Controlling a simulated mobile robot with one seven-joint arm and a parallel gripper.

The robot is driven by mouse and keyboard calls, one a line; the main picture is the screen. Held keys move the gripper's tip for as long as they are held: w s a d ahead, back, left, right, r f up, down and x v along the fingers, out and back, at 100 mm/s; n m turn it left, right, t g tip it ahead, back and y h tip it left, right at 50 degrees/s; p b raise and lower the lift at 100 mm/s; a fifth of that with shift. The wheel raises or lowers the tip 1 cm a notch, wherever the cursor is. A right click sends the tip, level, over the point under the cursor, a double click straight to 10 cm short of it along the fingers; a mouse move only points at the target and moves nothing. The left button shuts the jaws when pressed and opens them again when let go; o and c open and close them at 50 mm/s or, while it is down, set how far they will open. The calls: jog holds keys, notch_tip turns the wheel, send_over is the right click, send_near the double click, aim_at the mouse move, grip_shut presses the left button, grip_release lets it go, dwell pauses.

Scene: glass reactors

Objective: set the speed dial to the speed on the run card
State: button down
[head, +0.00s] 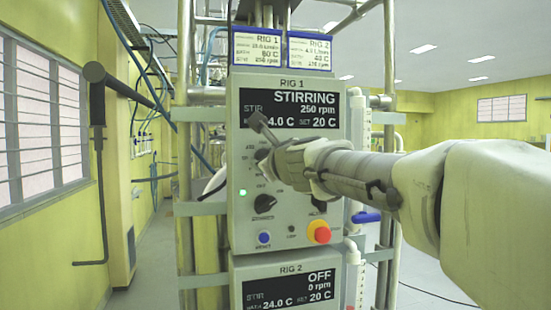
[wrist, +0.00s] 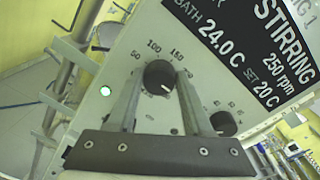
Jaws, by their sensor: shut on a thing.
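The speed dial (wrist: 158,76) is a black round knob with a scale marked 50, 100 and 150 in the wrist view. My gripper (wrist: 160,80) has one finger on each side of it and is shut on it. In the head view my gripper (head: 263,148) reaches the RIG 1 panel from the right and hides much of the dial. The RIG 1 display (head: 290,107) reads STIRRING, 250 rpm, also in the wrist view (wrist: 262,45). The RIG 1 run card (head: 257,50) hangs above the panel; its small bottom line seems to read 250 rpm.
Below the dial are a second black knob (head: 264,203), a blue button (head: 264,238) and a red emergency button (head: 319,232). A RIG 2 card (head: 310,51) hangs beside the first. The RIG 2 panel (head: 285,285) below reads OFF, 0 rpm. Frame tubes stand on both sides.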

jog(key=shift+c, duration=1.5)
grip_release()
jog(key=shift+s, duration=0.1)
jog(key=p+v, duration=0.2)
jog(key=v, duration=1.5)
jog(key=shift+p, duration=0.35)
